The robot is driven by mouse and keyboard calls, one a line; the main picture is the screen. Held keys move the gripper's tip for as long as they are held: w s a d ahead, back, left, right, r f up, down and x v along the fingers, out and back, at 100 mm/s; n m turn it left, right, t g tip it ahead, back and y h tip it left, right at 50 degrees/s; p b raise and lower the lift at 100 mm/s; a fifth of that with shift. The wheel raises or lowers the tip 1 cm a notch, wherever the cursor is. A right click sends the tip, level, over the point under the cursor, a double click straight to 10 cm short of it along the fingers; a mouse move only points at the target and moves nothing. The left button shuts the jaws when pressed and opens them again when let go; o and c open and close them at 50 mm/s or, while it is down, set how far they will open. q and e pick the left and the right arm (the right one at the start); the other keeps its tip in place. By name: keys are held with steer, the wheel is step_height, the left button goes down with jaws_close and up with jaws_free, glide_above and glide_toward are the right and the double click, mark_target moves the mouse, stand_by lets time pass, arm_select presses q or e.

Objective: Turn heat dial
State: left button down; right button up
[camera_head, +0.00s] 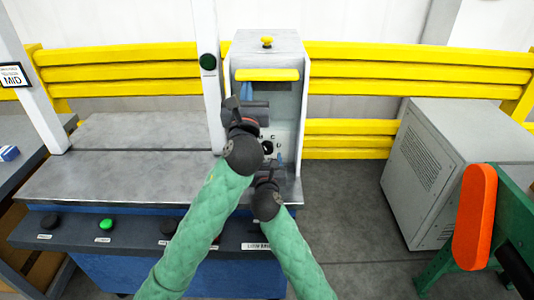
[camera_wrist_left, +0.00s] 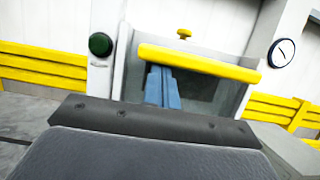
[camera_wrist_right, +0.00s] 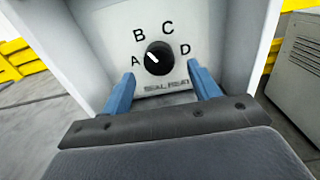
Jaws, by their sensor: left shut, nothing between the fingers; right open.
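The heat dial (camera_wrist_right: 158,58) is a black round knob with a white pointer on a pale panel, with letters A, B, C and D around it. Its pointer aims up-left, between A and B. In the head view the dial (camera_head: 267,147) is partly hidden by my arms. My right gripper (camera_wrist_right: 163,88) is open, its blue fingers apart on either side below the dial, not visibly gripping it. My left gripper (camera_wrist_left: 163,88) is shut and empty, in front of the machine's window under the yellow bar (camera_wrist_left: 197,60).
The grey machine housing (camera_head: 268,45) has a yellow knob (camera_head: 267,42) on top. A white post with a green button (camera_head: 208,62) stands left of it. A grey cabinet (camera_head: 450,170) and an orange-and-green machine (camera_head: 475,217) stand right. The metal worktop (camera_head: 110,180) is clear.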

mark_target(267, 152)
steer(key=shift+w, duration=1.8)
steer(key=shift+c, duration=0.2)
steer(key=c, duration=0.9)
